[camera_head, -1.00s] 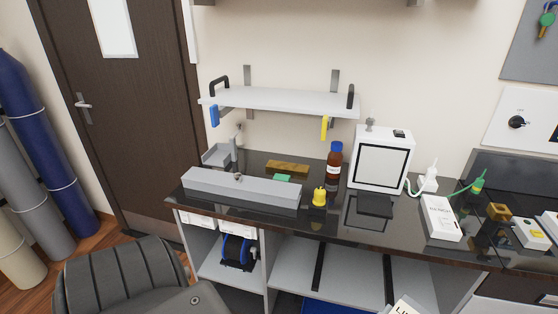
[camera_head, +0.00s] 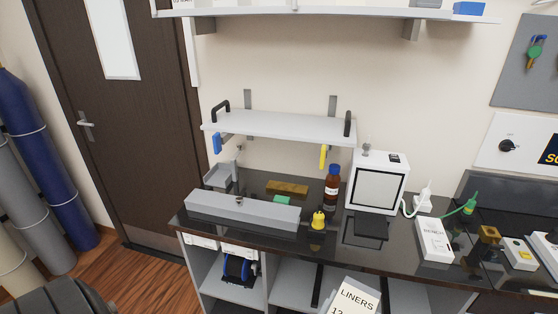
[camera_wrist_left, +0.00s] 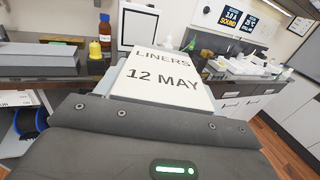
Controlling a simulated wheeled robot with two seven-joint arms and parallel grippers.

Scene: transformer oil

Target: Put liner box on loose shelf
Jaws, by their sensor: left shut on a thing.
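The liner box (camera_head: 356,299), white with "LINERS 12 MAY" on it, shows at the bottom of the head view, partly cut off. In the left wrist view the liner box (camera_wrist_left: 160,80) is held in front of my left gripper (camera_wrist_left: 158,108), which is shut on it. The loose shelf (camera_head: 280,127) is a pale board on the wall above the bench, with a black handle at each end and a blue and a yellow piece under it. Its top looks empty. The box is well below and to the right of the shelf. My right gripper is not in view.
The dark bench (camera_head: 350,255) carries a long grey box (camera_head: 240,211), a brown bottle (camera_head: 332,188), a yellow dropper-like item (camera_head: 318,220) and a white cabinet (camera_head: 378,182). A higher wall shelf (camera_head: 330,14) hangs above.

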